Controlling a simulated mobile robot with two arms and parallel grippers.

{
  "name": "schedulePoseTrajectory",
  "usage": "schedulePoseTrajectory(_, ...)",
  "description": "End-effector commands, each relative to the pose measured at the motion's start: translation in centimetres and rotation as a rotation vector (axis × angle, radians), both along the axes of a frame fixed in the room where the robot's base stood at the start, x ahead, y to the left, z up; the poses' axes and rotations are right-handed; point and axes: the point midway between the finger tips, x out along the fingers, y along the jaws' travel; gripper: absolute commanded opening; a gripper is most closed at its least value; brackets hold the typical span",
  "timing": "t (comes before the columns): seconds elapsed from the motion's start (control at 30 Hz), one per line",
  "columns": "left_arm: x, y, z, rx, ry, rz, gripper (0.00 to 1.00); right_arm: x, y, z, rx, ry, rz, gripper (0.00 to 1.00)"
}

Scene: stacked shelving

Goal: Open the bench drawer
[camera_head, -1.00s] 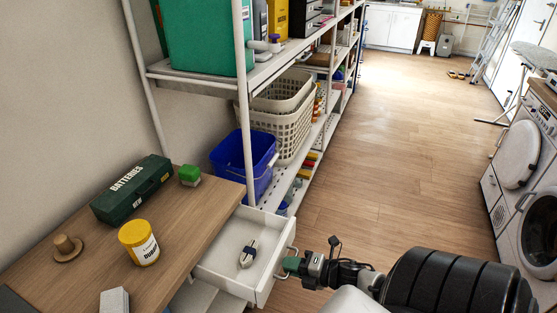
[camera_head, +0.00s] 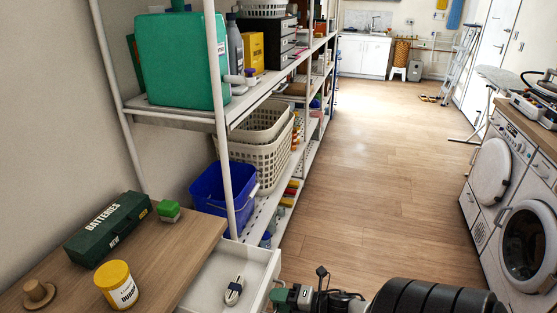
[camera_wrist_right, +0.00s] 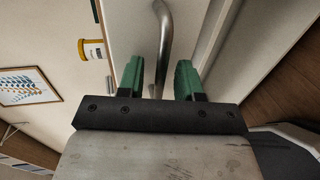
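The bench drawer (camera_head: 208,290) is white and stands pulled out from under the wooden bench (camera_head: 190,243) in the head view. A small pale object with a dark band (camera_head: 234,290) lies in it. My right gripper (camera_head: 281,296) is at the drawer's front, by its metal handle. In the right wrist view, its two green fingers (camera_wrist_right: 159,77) are apart, with the curved handle (camera_wrist_right: 163,45) between them. Gaps show on both sides of the handle. My left gripper is not in view.
On the bench are a green batteries box (camera_head: 108,228), a yellow-lidded tub (camera_head: 117,286), a green-topped block (camera_head: 168,211) and a brown knob (camera_head: 38,293). Shelving with a blue bucket (camera_head: 222,186) stands behind. Wooden floor (camera_head: 370,175) is free toward the washing machines (camera_head: 525,245).

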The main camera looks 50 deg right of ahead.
Motion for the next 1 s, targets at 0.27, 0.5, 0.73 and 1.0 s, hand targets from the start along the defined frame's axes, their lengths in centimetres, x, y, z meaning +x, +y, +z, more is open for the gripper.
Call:
schedulePoseTrajectory(0.27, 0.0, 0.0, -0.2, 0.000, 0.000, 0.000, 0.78, -4.4, -1.7, 0.8, 0.000, 0.005, -0.001, 0.35)
schedulePoseTrajectory(0.5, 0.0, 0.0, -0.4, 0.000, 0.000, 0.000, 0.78, -8.1, -3.3, 1.7, -0.001, 0.004, -0.001, 0.35)
schedulePoseTrajectory(0.73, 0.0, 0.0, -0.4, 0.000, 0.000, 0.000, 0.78, -9.5, -3.9, 2.1, 0.000, 0.001, 0.000, 0.35)
schedulePoseTrajectory(1.0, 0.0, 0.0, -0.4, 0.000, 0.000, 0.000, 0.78, -9.5, -3.9, 2.2, 0.000, 0.001, 0.000, 0.35)
